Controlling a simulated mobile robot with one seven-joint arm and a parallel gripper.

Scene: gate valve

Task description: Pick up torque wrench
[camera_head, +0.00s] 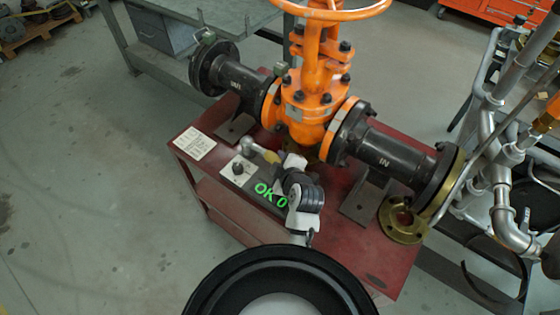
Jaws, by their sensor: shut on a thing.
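My arm reaches forward over the red cart, its white and black links covering much of the work area. My gripper (287,161) is at the far end of the arm, just below the orange valve body, small and partly hidden by the wrist. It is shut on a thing. A slim grey piece with a rounded head and a tan section (266,154) sticks out to the left of the gripper, above the control box. It looks like the torque wrench, but its far part is hidden and I cannot tell whether it touches the cart.
The orange gate valve (312,95) with black flanged pipes stands on the red cart (345,240). A brass flange ring (402,222) lies at the right edge. Grey pipework (490,150) stands right; floor is open left.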

